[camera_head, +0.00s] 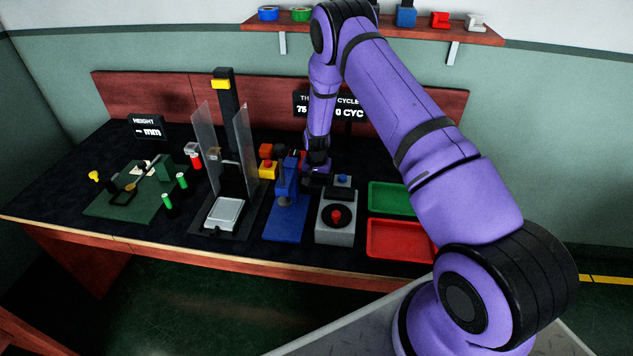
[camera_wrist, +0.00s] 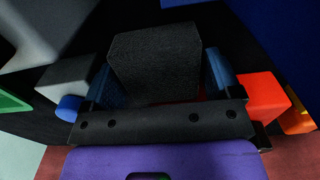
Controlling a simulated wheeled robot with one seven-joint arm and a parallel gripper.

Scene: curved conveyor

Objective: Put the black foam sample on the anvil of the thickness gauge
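A black foam sample (camera_wrist: 155,62) fills the space between the two blue finger pads of my gripper (camera_wrist: 162,75) in the wrist view. The pads appear to press on its two sides. In the head view my gripper (camera_head: 316,172) is low over the bench, just right of a blue stand (camera_head: 286,205); the foam is hard to make out there. A guarded stand with a square plate (camera_head: 224,213) is further left, and a green fixture (camera_head: 135,190) is at far left. I cannot tell for certain which is the thickness gauge; no anvil is clearly identifiable.
A grey box with a red knob (camera_head: 337,232) and a small blue-buttoned box (camera_wrist: 72,80) lie close to my gripper. An orange-red block (camera_wrist: 265,97) is on its other side. Green (camera_head: 390,197) and red (camera_head: 400,238) trays are at right. Clear shields (camera_head: 243,140) flank the middle stand.

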